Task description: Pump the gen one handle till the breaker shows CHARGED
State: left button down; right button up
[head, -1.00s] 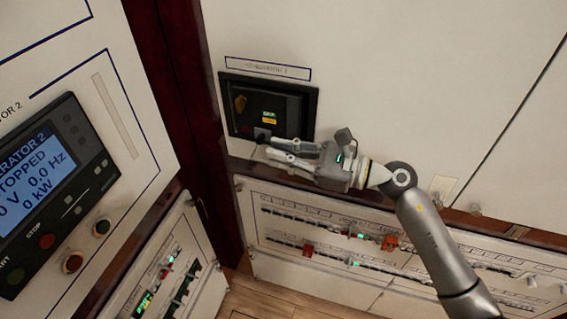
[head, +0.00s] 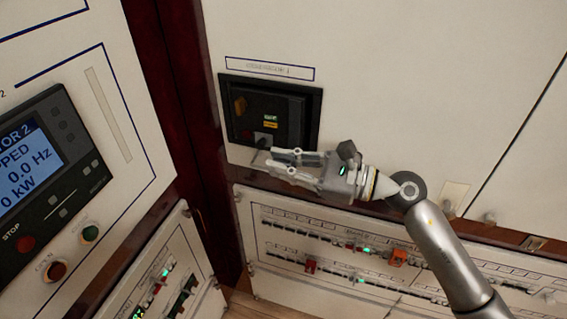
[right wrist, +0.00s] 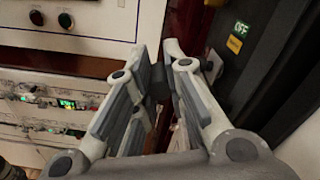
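The breaker (head: 295,118) is a black unit set into the pale cabinet, under a label strip too blurred to read. It bears a green indicator with a yellow one below; in the right wrist view the green one (right wrist: 241,28) reads OFF, and the yellow one (right wrist: 234,45) is too small to read. The dark handle (head: 263,142) sticks out at the breaker's lower left. My right gripper (head: 268,155) is at this handle, its fingers close together; in the right wrist view the handle's dark end (right wrist: 157,82) sits between the fingertips. My left gripper is not in view.
A generator 2 panel (head: 125,105) with a screen (head: 30,160) and buttons stands at the left. Rows of small breakers (head: 330,245) run along the lower panel beneath my right arm. The cabinet face above and right of the breaker is clear.

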jog(key=o, duration=0.5)
jog(key=shift+f, duration=0.1)
jog(key=shift+c, duration=0.2)
jog(key=shift+d, duration=0.1)
jog(key=v, duration=1.2)
